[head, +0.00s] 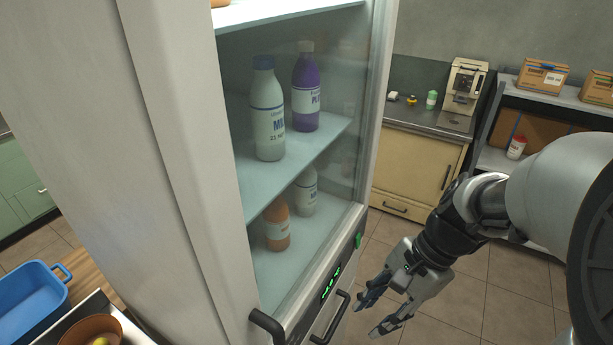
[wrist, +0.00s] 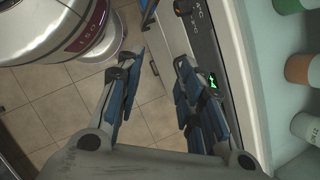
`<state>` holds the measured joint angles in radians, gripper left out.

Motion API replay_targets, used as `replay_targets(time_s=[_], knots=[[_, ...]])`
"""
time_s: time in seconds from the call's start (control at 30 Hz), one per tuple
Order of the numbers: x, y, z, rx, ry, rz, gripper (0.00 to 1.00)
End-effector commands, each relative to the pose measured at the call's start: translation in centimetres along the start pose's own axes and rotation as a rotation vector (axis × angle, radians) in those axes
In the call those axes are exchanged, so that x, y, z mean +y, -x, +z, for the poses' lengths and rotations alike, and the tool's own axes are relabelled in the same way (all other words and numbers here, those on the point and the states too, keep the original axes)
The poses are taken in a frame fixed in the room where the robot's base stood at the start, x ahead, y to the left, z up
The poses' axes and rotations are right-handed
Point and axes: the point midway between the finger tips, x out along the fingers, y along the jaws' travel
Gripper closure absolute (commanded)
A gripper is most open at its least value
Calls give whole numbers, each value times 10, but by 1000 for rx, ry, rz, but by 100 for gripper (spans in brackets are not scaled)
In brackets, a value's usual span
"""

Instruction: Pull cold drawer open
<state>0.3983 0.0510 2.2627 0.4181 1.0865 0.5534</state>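The cold drawer's dark bar handle (head: 330,318) shows in the head view, low on the front of the tall glass-fronted fridge (head: 185,130), below a panel with a green display (head: 331,284). The drawer front is seen at a steep angle and runs out of the picture, so I cannot tell its position clearly. My gripper (head: 372,318) is open and empty, just right of the handle and apart from it. In the wrist view, my gripper (wrist: 160,62) has its fingers spread with floor between them, and the display (wrist: 212,80) lies beside the right finger.
Bottles, including a white one (head: 268,110) and a purple one (head: 306,90), stand on the fridge shelves. Another dark handle (head: 268,326) is at the fridge's lower left. A blue bin (head: 28,300) is at lower left. Tiled floor (head: 490,300) is clear right of my gripper.

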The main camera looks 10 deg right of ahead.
Motion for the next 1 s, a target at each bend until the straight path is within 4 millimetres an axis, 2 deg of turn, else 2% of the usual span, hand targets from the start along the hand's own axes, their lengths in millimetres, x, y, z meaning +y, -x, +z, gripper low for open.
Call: replay_targets(time_s=[0.03, 0.3, 0.6, 0.8, 1.0], knots=[[-3, -8, -14, -69, -135, 0, 66], [-13, -55, -86, -437, -852, -18, 66], [4, -128, -165, -907, -1597, 10, 66], [23, -174, -197, -1184, -1935, 53, 66], [31, -196, -208, -1320, -2074, 83, 66]])
